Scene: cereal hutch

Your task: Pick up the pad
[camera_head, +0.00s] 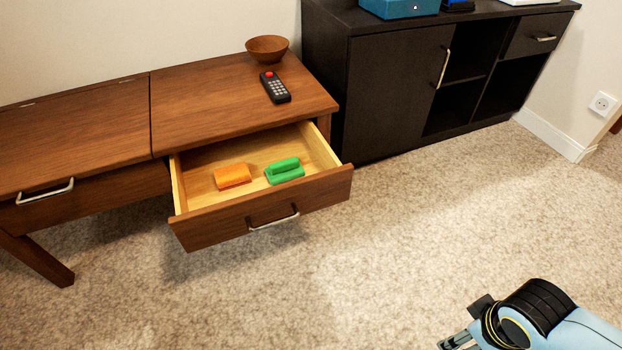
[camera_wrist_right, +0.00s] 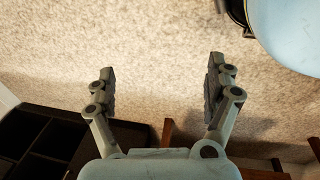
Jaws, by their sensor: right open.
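The open drawer (camera_head: 212,230) of the wooden desk holds two small things. An orange block (camera_head: 233,176) lies on the left of its floor, and a green block with a raised ridge (camera_head: 285,172) lies to its right, a small gap apart. I cannot tell for sure which of them is the pad. My right gripper (camera_wrist_right: 160,85) is open and empty over the carpet. In the head view my right arm is at the lower right, well away from the drawer, and its gripper is partly cut off by the frame. My left gripper is not in view.
A black remote (camera_head: 275,87) and a wooden bowl (camera_head: 267,48) stand on the desktop (camera_head: 215,100) behind the drawer. A black cabinet (camera_head: 390,95) stands to the right, with a blue box (camera_head: 400,8) on top. The carpet in front is clear.

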